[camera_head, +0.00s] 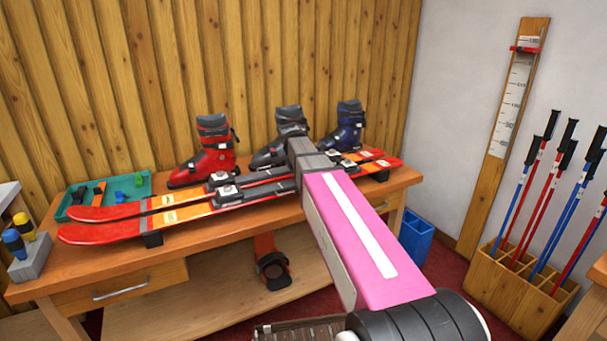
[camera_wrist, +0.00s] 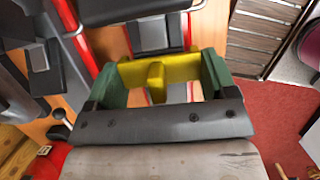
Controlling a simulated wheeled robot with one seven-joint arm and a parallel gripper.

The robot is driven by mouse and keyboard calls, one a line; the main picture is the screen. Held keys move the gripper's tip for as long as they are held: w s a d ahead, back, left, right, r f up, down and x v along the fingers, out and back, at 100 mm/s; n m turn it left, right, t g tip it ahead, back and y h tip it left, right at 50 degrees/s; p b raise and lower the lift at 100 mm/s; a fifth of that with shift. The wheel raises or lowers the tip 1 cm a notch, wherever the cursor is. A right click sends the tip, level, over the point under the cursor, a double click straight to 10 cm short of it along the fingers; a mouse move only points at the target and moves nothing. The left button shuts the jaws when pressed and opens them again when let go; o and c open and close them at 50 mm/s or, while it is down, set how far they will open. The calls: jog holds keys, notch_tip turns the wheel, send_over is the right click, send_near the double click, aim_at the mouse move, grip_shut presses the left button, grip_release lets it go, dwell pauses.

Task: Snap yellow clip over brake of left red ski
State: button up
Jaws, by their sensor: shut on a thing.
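The yellow clip (camera_wrist: 157,72) is held between the green finger pads of my gripper (camera_wrist: 163,78) in the wrist view. In the head view my pink arm and grey wrist hide the gripper tips and the clip. Two red-orange skis lie side by side on the bench, a nearer one (camera_head: 110,232) and a farther one (camera_head: 95,213), with dark bindings (camera_head: 230,193) in the middle. In the wrist view, a dark binding part (camera_wrist: 155,30) is just beyond the clip. I cannot tell whether the clip touches it, nor make out the brake.
Red (camera_head: 213,150), dark and blue boots (camera_head: 347,128) stand behind the skis. A green tray (camera_head: 140,187) and a grey block with screwdrivers (camera_head: 30,260) are at the left. A blue bin (camera_head: 416,238) and a wooden pole rack (camera_head: 520,290) stand to the right.

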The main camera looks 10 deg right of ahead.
jog(key=shift+f, duration=0.75)
jog(key=o, duration=0.9)
jog(key=shift+r, duration=5)
jog(key=shift+s, duration=0.1)
